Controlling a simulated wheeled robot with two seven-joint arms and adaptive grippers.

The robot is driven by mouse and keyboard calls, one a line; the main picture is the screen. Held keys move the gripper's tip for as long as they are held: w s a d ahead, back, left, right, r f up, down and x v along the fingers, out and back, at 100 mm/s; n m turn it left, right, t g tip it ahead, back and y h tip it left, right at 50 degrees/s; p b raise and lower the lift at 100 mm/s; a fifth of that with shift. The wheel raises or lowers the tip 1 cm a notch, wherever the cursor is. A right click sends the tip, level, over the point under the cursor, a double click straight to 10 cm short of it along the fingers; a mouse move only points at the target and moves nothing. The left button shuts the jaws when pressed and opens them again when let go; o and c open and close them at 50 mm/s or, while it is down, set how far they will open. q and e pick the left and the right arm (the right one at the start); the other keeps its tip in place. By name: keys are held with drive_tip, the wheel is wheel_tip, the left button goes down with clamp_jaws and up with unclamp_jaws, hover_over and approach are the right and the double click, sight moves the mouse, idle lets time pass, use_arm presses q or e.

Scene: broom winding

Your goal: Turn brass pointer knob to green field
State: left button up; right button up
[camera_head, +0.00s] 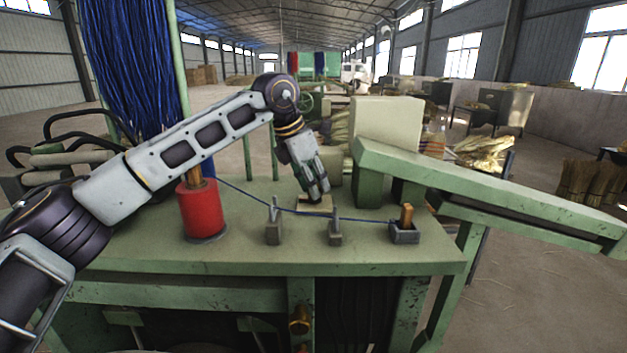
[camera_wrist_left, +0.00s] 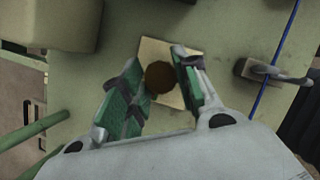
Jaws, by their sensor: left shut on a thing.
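The brass pointer knob (camera_wrist_left: 159,77) shows in the left wrist view as a dark brown round top between the green-padded fingers of my left gripper (camera_wrist_left: 158,82). It stands over a pale square plate (camera_wrist_left: 152,49) on the bench. In the head view my left gripper (camera_head: 318,190) reaches down to this plate (camera_head: 317,209) and is shut on the knob, which its fingers hide. The pointer's direction cannot be made out. No green field can be told apart on the visible part of the plate. My right gripper is not in view.
A blue cord (camera_head: 262,197) runs from a red cylinder (camera_head: 202,208) past two small grey posts (camera_head: 273,225) to a grey box with a wooden piece (camera_head: 405,225). A green sloping beam (camera_head: 480,187) stands at the right. The front of the bench top (camera_head: 300,254) is clear.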

use_arm(q)
drive_tip(key=shift+r, duration=0.1)
idle(0.3)
drive_tip(key=o, duration=1)
drive_tip(key=v, duration=1.2)
